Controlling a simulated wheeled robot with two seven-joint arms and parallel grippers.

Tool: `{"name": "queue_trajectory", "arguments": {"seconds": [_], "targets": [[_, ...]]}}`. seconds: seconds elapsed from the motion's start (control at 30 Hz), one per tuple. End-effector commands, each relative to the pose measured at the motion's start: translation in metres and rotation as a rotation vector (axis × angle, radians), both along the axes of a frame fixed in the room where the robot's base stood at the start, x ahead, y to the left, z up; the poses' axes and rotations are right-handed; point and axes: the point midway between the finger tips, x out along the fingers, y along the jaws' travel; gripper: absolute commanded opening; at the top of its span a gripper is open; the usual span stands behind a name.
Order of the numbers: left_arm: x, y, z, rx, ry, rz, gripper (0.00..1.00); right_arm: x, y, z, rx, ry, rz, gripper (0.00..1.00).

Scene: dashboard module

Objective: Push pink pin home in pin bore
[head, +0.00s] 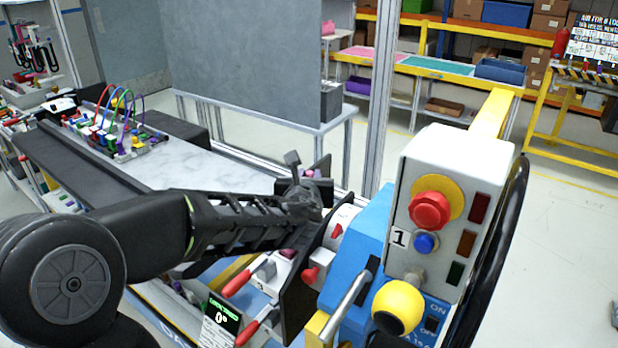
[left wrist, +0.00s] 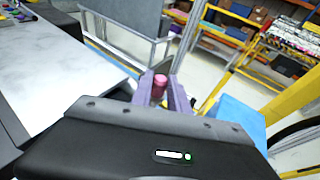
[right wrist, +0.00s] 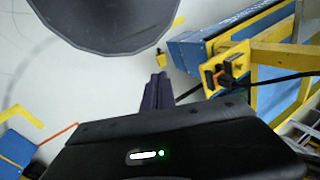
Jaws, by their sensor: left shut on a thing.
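A pink pin (left wrist: 159,84) stands between the two fingertips of my left gripper (left wrist: 166,92) in the left wrist view. My left gripper (head: 308,186) is shut on it. In the head view my left gripper is beside the dark upright panel (head: 303,290) of the dashboard module, left of the blue box. The pin bore is not clear in any view; my gripper and the panel cover that area. My right gripper (right wrist: 157,92) shows only in the right wrist view, with its fingers together and nothing between them, above the floor.
A blue box (head: 365,240) carries a control box (head: 448,200) with red and blue buttons. A lever with a yellow knob (head: 398,306) stands in front. A marble-topped bench (head: 190,165) with colored cables lies to the left. A grey screen (head: 250,60) stands behind.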

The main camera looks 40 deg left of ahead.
Motion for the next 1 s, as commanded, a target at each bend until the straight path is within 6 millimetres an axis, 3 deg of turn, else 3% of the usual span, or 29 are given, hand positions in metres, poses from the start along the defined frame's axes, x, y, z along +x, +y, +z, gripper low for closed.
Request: {"name": "queue_trajectory", "arguments": {"seconds": [0.03,0.3,1.0], "targets": [[0.000,0.000,-0.010,0.000,-0.001,0.000,0.00,0.001,0.000,-0.011,0.002,-0.002,0.001,0.00],[0.000,0.000,-0.026,0.000,-0.001,-0.001,0.00,0.003,0.001,-0.026,0.007,-0.010,0.003,0.00],[0.000,0.000,-0.027,0.001,-0.001,0.000,0.00,0.004,0.002,-0.027,0.007,-0.011,0.003,0.00]]}}
